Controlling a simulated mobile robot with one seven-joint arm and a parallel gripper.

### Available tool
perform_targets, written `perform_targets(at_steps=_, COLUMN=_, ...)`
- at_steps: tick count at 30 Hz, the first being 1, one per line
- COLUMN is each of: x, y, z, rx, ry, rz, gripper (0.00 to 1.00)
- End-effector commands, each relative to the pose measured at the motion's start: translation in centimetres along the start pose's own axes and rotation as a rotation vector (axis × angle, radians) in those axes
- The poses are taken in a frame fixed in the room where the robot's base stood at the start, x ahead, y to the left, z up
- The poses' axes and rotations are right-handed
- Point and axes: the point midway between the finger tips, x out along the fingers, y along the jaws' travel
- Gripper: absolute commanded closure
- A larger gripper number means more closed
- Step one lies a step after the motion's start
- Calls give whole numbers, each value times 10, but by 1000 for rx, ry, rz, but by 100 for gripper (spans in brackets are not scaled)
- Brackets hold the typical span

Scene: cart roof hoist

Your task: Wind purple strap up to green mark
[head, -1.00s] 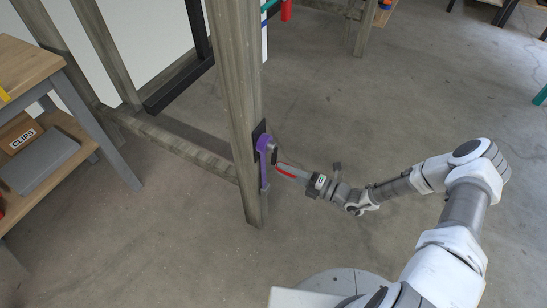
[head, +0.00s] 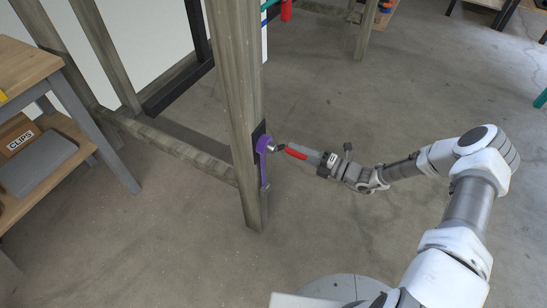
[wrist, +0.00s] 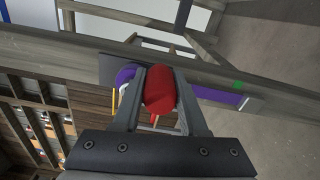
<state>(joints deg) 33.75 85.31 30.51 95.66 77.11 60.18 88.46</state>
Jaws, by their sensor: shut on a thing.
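My gripper (head: 290,151) is shut on a red crank handle (wrist: 160,92), which sits between its two fingers in the wrist view. The handle is at the winch on a wooden post (head: 239,125). The purple drum (wrist: 125,76) is partly hidden behind a finger. The purple strap (wrist: 218,97) runs from the drum along the post, downward in the head view (head: 264,171), to a grey end piece (wrist: 250,104). A small green mark (wrist: 238,85) is on the post beside the strap's end part in the wrist view. The crank arm is mostly hidden.
A wooden rail (head: 170,143) joins the post at its left. A shelf table (head: 30,70) with a box marked CLIPS (head: 20,139) and a grey case (head: 38,165) stands at the left.

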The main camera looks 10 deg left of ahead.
Motion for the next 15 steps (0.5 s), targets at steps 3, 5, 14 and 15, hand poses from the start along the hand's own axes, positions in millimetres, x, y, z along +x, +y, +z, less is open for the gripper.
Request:
perform_targets(at_steps=3, x=-3, y=-3, z=6, rx=-2, ry=-13, rz=-10, gripper=100)
perform_targets(at_steps=5, x=-3, y=-3, z=6, rx=-3, ry=-14, rz=-10, gripper=100)
perform_targets(at_steps=14, x=-4, y=25, z=15, rx=-5, ry=-12, rz=-8, gripper=100)
perform_targets(at_steps=15, x=-4, y=31, z=17, rx=-5, ry=-11, rz=-7, gripper=100)
